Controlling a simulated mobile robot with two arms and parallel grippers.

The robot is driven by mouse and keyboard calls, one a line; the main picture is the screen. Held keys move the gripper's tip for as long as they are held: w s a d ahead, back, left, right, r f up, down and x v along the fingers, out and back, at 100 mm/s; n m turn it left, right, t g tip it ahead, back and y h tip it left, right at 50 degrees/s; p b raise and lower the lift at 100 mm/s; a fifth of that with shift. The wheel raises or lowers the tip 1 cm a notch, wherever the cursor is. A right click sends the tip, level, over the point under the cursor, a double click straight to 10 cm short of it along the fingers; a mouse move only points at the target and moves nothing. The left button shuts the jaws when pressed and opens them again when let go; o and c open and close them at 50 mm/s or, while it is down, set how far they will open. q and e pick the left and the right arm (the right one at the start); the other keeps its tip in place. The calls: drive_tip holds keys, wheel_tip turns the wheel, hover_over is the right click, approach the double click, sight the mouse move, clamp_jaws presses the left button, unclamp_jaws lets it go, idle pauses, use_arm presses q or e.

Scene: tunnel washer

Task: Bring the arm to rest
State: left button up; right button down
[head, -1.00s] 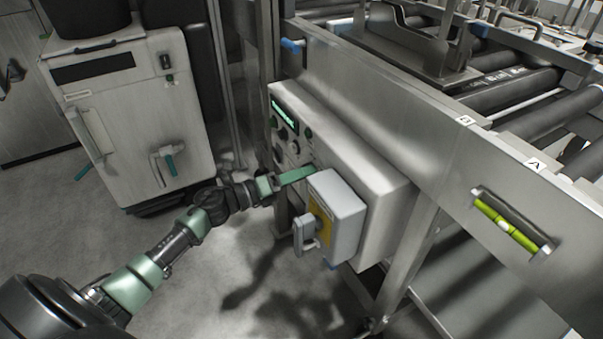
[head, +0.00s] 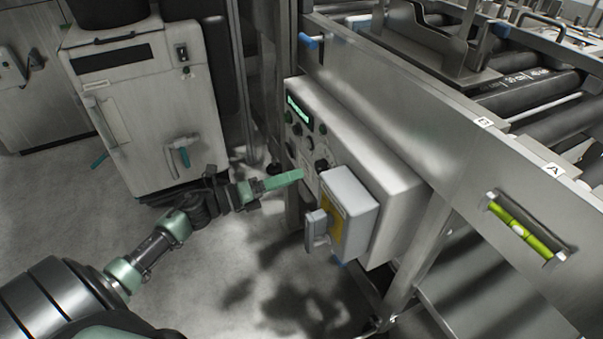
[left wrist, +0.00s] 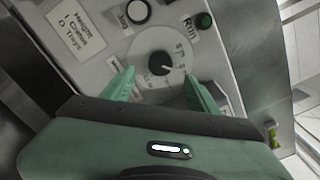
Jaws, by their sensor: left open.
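My left gripper (head: 284,180) is in the head view, just to the left of the control box (head: 390,182) and apart from it. Its green fingers point at the box's knob face. In the left wrist view, my left gripper (left wrist: 160,88) is open, with a finger on each side of a round dial (left wrist: 160,64) with a dark pointer. Nothing is held between the fingers. Whether the fingers touch the panel cannot be told. My right gripper is not in view.
A grey switch box with a handle (head: 348,205) juts from the control box near my gripper. A white cabinet (head: 145,110) stands behind my arm. A steel frame with rollers (head: 530,90) is at the right. The floor (head: 240,285) below my arm is clear.

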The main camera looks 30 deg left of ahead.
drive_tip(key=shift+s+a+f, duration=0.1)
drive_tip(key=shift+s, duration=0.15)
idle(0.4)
